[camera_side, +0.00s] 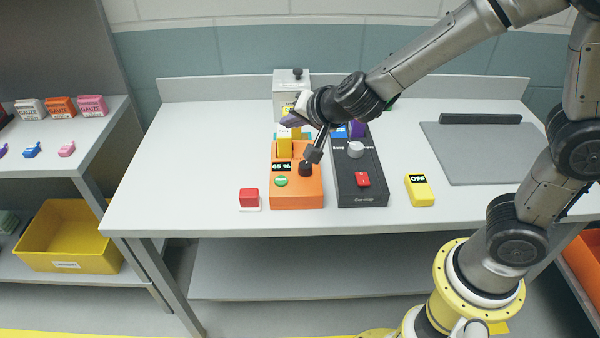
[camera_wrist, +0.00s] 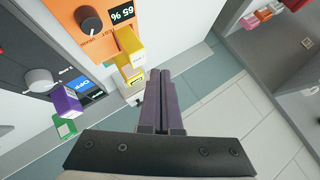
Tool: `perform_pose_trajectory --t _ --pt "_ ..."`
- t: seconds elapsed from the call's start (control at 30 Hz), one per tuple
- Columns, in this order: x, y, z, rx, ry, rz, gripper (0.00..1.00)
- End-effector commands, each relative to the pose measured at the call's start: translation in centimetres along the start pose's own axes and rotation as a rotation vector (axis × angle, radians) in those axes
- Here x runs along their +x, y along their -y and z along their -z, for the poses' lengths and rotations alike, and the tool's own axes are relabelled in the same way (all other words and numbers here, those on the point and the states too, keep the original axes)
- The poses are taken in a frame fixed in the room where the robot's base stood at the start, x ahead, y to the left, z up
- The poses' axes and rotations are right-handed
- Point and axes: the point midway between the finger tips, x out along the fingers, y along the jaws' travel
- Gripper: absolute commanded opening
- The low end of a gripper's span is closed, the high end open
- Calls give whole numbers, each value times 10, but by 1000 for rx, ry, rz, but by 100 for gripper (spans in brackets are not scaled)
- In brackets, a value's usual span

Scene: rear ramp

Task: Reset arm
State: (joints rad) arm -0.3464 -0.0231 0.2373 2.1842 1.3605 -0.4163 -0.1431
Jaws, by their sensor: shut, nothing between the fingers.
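My gripper (camera_side: 284,119) hangs in the air over the back part of the white table, above the rear of the orange device (camera_side: 310,196). Its two grey-purple fingers (camera_wrist: 166,74) lie side by side in the wrist view, shut and empty. The orange device has a dark knob (camera_side: 306,168), a "65 %" display, a green button and a yellow block (camera_side: 284,148) at its back. My wrist hides part of the orange device's rear.
A white box (camera_side: 291,84) stands behind the orange device. A red button (camera_side: 249,197) and a yellow "OFF" box (camera_side: 419,190) lie near the front edge. A grey mat (camera_side: 480,165) lies at right. A shelf with small boxes (camera_side: 61,107) stands left. The table's left part is clear.

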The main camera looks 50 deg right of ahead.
Motion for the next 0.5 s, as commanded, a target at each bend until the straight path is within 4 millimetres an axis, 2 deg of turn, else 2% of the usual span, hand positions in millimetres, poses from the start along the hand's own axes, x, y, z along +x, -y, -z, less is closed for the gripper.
perform_pose_trajectory --t 0.03,0.1,0.2,0.27,0.37,0.47,0.5 --pt "-19 10 26 10 -30 60 0" --pt "-48 23 50 -23 -36 152 0" --pt "-94 34 66 -127 -13 274 0" --pt "-122 33 68 -213 8 328 0" --pt "-162 15 59 -392 56 367 0" --pt "-191 -20 43 -580 117 333 0" --pt "-200 -37 36 -652 145 301 0"
